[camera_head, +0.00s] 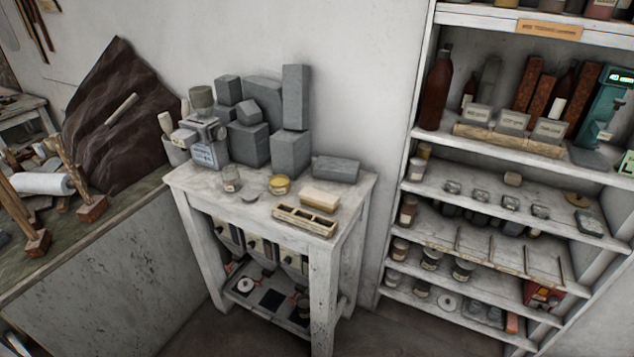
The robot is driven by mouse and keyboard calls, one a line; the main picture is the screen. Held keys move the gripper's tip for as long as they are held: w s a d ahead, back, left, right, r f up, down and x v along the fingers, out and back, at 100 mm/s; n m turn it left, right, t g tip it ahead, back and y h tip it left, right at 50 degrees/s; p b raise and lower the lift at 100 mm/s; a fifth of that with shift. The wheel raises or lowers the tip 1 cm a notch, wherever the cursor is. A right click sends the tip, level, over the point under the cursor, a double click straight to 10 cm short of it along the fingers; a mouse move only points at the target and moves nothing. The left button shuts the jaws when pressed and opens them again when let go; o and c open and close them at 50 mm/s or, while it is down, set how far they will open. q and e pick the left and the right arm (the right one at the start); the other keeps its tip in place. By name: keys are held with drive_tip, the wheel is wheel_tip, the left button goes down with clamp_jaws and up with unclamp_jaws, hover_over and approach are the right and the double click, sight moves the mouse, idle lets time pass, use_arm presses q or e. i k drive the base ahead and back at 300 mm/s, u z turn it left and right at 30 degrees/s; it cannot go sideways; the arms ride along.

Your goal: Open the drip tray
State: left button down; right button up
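No drip tray can be told for certain. A small pale grey-blue machine (206,140) with a label on its front stands at the left of the white table (345,205). A teal device (602,108) with a small lit green display stands on the shelf at the right edge, partly cut off by the frame. I cannot tell whether either one has a drip tray. Neither of my grippers is in view.
Grey blocks (290,152), a glass jar (231,179) and a compartment box (305,220) stand on the table. A white shelf unit (470,15) with bottles and jars is at right. A workbench (110,235) with a dark rock slab is at left. Bare floor (400,335) shows between.

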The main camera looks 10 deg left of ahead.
sight(271, 299)
drive_tip(key=z, duration=0.65)
drive_tip(key=i, duration=0.65)
drive_tip(key=u, duration=2.3)
